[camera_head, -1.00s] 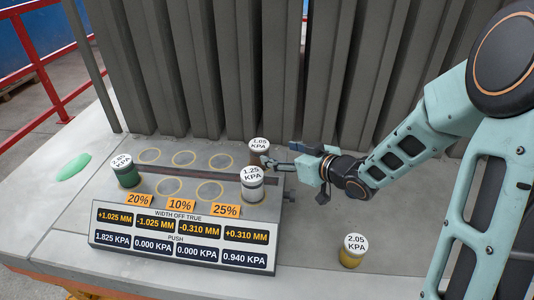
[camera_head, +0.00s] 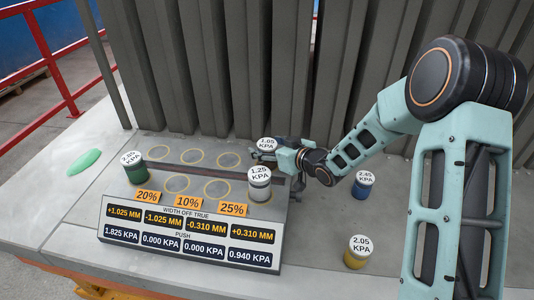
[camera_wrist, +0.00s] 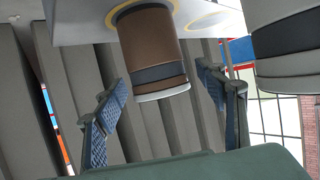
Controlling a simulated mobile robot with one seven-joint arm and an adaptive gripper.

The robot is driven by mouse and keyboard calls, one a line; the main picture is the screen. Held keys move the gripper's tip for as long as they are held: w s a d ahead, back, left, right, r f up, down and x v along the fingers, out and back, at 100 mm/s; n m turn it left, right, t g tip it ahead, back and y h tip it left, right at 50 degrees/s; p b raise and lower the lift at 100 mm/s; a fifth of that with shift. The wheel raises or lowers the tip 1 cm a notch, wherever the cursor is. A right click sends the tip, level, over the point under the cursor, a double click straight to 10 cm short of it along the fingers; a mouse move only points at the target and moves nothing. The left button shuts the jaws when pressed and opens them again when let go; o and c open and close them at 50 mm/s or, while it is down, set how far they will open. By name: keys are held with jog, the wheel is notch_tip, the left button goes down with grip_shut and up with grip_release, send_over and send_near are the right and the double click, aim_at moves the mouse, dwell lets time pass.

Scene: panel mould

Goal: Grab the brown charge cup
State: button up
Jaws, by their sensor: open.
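The brown charge cup (camera_wrist: 150,50) shows upside down in the wrist view, with a dark band and a white lid. In the head view its white lid (camera_head: 266,143) reads 1.05 KPA, and my gripper largely hides its body. It stands in the back row, at the right end of the panel. My gripper (camera_wrist: 160,86) is open and empty, with one blue-padded finger on each side of the cup's lid end. The cup lies just beyond the fingertips, and I see gaps on both sides. In the head view my gripper (camera_head: 275,154) is right beside the cup.
A white-grey 1.25 KPA cup (camera_head: 259,185) stands close in front and looms at the right in the wrist view (camera_wrist: 290,50). A green cup (camera_head: 134,169) is left; blue (camera_head: 363,187) and yellow (camera_head: 357,254) cups stand right. Grey ribbed panels (camera_head: 250,70) rise behind.

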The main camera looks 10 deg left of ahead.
jog(key=shift+w+a, duration=0.1)
jog(key=c, duration=1.5)
jog(key=shift+c, duration=0.7)
jog(key=shift+r, duration=0.2)
